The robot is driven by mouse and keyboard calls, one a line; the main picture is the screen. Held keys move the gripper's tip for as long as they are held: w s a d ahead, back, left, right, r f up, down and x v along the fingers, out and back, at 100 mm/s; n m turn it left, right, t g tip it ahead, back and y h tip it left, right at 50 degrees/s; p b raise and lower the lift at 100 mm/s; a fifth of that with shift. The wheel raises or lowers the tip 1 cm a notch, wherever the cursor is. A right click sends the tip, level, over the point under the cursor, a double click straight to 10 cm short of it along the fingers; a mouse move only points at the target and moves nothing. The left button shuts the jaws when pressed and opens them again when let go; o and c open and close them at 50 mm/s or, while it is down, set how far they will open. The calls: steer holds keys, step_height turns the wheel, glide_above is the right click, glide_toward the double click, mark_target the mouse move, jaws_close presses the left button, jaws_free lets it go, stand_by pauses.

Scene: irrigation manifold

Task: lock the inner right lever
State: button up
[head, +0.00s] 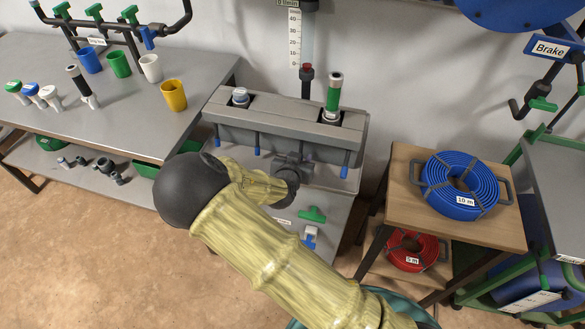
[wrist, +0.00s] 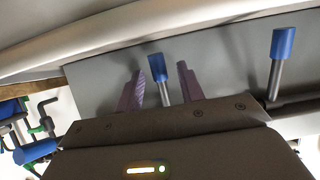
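The grey manifold box (head: 270,128) stands on the metal bench at the wall. Thin dark levers with blue tips hang along its front. The two at the left, one (head: 217,141) and another (head: 257,150), and the outer right lever (head: 345,163) show clear. My gripper (head: 300,158) is at the inner right place and mostly hides that lever in the head view. In the wrist view my gripper (wrist: 160,70) is open, its purple fingers standing either side of one blue-tipped lever (wrist: 157,68). Gaps show on both sides. A second lever (wrist: 283,48) is to the right.
A green-banded tube (head: 333,94) stands in the box's right socket; a pale cap (head: 240,96) is in the left one. A green T-shaped piece (head: 312,214) lies below my gripper. A wooden stand with a blue hose coil (head: 460,186) is at right.

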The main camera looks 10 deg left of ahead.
steer(key=p+v, duration=0.2)
steer(key=v, duration=1.5)
steer(key=shift+a, duration=0.1)
steer(key=w+d+f+m+g, duration=0.1)
steer(key=d+f+g, duration=0.1)
steer(key=d+g, duration=0.65)
steer(key=s+d+r+n+g, duration=0.1)
steer(key=s+d+r, duration=0.3)
steer(key=d, duration=0.5)
steer(key=s+d+r+n+g, duration=0.1)
steer(key=s+d+r, duration=0.1)
steer(key=d+r, duration=0.55)
step_height(320, 180, up, 13)
steer(key=d+p, duration=0.1)
steer(key=p, duration=1.3)
steer(key=shift+d+y+p, duration=0.35)
steer(key=shift+y+p, duration=0.05)
